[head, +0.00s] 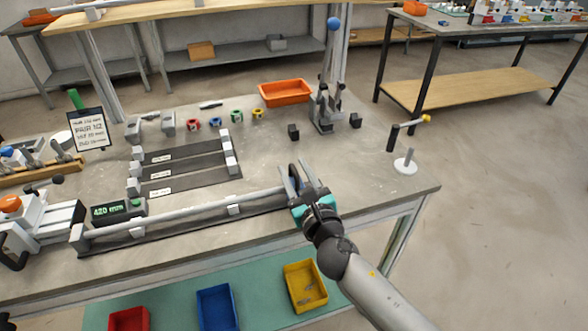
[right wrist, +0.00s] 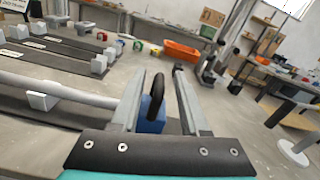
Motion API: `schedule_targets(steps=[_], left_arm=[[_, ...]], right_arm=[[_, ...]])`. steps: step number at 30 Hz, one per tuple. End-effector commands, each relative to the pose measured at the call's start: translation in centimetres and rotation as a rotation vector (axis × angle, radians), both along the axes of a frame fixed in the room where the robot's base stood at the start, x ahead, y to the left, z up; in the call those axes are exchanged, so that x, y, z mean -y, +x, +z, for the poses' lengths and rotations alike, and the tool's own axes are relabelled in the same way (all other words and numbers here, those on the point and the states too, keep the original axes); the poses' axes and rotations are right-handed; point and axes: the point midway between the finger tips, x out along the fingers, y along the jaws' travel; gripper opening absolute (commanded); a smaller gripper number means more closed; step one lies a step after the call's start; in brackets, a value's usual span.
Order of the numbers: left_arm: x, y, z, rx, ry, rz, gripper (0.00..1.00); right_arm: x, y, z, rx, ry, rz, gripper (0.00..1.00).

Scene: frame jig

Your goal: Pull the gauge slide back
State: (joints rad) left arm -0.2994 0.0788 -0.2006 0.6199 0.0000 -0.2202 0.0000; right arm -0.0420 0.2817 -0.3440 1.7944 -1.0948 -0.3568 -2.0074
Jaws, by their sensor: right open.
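The gauge slide is a blue block (right wrist: 151,118) with an upright black loop handle (right wrist: 157,72), at the right end of a long dark rail (head: 262,207). In the head view the handle (head: 294,174) shows between my right gripper's fingers, and the block is mostly hidden. My right gripper (head: 291,170) is open, with one finger on each side of the handle; a gap shows in the wrist view. A pale tube (head: 190,212) lies along the rail, left of the slide. A readout (head: 110,210) at the left end shows 420 mm. My left gripper is not in view.
Several shorter dark rails (head: 185,160) with grey blocks lie behind the long rail. An orange bin (head: 285,93) and an upright lever clamp with a blue ball (head: 334,24) stand farther back. A white-based stand (head: 405,166) is at the right. The table's front right area is bare.

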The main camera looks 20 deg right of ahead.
Motion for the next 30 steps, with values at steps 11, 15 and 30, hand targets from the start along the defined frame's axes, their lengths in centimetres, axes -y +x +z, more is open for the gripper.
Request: schedule_targets(steps=[11,15,30], left_arm=[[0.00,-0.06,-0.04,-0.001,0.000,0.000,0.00],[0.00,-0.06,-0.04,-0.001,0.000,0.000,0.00],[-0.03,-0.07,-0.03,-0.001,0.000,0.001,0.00]], right_arm=[[-0.07,0.63,0.01,0.000,0.001,0.001,0.45],[-0.06,0.62,0.01,0.000,0.001,0.001,0.34],[-0.02,0.61,0.02,0.000,0.000,0.000,0.00]])
